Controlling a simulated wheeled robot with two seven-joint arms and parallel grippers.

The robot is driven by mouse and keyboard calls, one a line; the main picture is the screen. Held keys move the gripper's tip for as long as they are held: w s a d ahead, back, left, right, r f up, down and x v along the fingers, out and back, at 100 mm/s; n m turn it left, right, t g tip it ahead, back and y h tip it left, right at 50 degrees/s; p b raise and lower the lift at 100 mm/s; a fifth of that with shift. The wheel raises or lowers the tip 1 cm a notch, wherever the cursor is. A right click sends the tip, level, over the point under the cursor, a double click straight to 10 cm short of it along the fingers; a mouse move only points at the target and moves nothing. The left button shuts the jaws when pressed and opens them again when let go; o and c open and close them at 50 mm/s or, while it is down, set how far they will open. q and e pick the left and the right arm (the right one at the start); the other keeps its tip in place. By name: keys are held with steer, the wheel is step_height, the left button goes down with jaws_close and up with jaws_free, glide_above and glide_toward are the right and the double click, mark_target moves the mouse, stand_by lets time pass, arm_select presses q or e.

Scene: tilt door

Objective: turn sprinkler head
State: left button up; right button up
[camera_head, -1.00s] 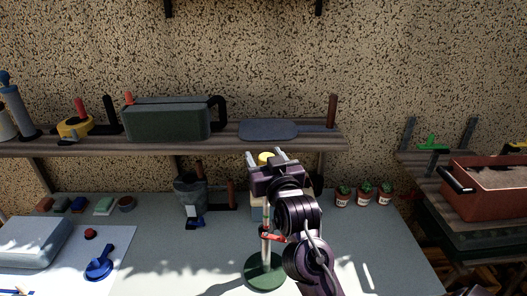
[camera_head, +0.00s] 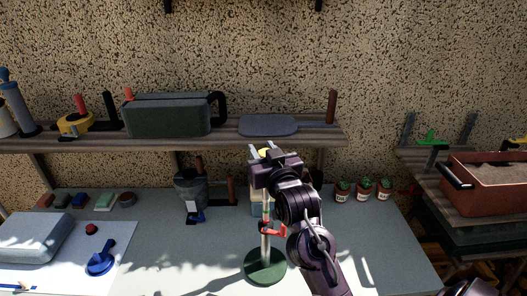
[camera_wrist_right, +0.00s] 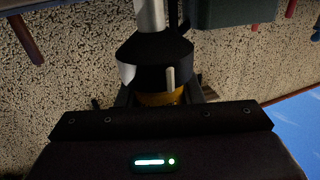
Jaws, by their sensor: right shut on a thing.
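The sprinkler stands upright on the workbench on a round green base (camera_head: 265,266), with a thin pale post and a red valve lever (camera_head: 273,230). Its yellow head (camera_head: 264,153) shows at the top of the post, between the fingers of my right gripper (camera_head: 268,150). The right gripper is shut on the sprinkler head. In the right wrist view an orange-yellow band (camera_wrist_right: 160,98) sits between the dark fingers, with a black conical part (camera_wrist_right: 155,58) beside it. My right wrist hides part of the upper post. My left gripper is not in view.
A wooden shelf (camera_head: 225,131) behind holds a green toolbox (camera_head: 167,118) and a flat grey tool (camera_head: 269,125). A red planter (camera_head: 490,185) is at right.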

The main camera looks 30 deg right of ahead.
stand_by(0.3)
steer(key=o, duration=1)
steer(key=shift+c, duration=0.2)
steer(key=shift+s, duration=0.1)
steer(key=shift+s+a+f+b, duration=0.1)
steer(key=shift+s+f+b, duration=0.05)
steer(key=shift+s+b, duration=0.15)
steer(key=v, duration=0.7)
